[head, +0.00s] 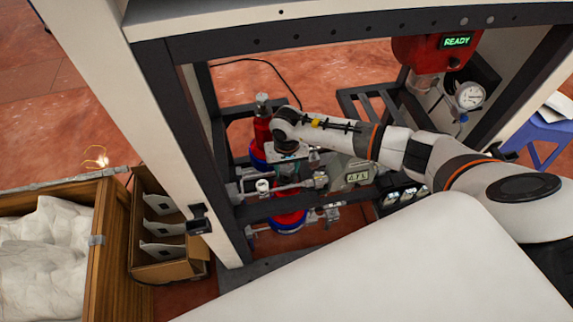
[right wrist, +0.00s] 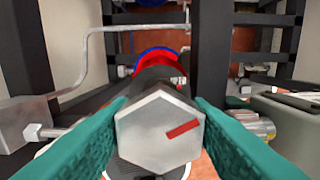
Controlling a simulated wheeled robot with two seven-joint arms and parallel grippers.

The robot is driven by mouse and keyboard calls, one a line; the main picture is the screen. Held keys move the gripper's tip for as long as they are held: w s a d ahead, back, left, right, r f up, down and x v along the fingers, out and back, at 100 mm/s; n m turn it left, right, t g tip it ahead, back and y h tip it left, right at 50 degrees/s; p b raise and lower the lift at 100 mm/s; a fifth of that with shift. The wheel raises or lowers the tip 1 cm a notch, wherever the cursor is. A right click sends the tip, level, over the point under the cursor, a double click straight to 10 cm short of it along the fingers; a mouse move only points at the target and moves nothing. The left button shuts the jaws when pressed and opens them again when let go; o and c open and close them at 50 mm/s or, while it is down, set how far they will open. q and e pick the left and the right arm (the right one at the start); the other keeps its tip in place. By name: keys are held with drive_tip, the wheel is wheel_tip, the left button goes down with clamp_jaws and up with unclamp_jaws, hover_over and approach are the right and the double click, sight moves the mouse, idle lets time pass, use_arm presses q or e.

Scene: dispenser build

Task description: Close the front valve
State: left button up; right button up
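In the right wrist view, a pale hexagonal valve head (right wrist: 150,142) with a red mark on its face sits between the two teal fingers of my right gripper (right wrist: 160,108). The red mark slants up to the right. The fingertips lie along the left and right sides of the hexagon; whether they press on it is unclear. In the head view my right gripper (head: 286,154) points down inside the dispenser frame, and my wrist hides the valve there. My left gripper is not in view.
Dark frame posts (head: 182,120) stand left of my right arm. A red canister (head: 262,128) and metal pipes (head: 285,188) are close around the gripper. A gauge (head: 470,95) and a READY display (head: 457,41) are at upper right. A cardboard box (head: 168,268) stands outside, lower left.

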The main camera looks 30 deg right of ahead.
drive_tip(key=c, duration=0.4)
drive_tip(key=shift+o, duration=0.2)
drive_tip(key=shift+m, duration=1.7)
drive_tip(key=shift+m, duration=1.7)
drive_tip(key=shift+m, duration=1.8)
drive_tip(key=shift+s, duration=0.1)
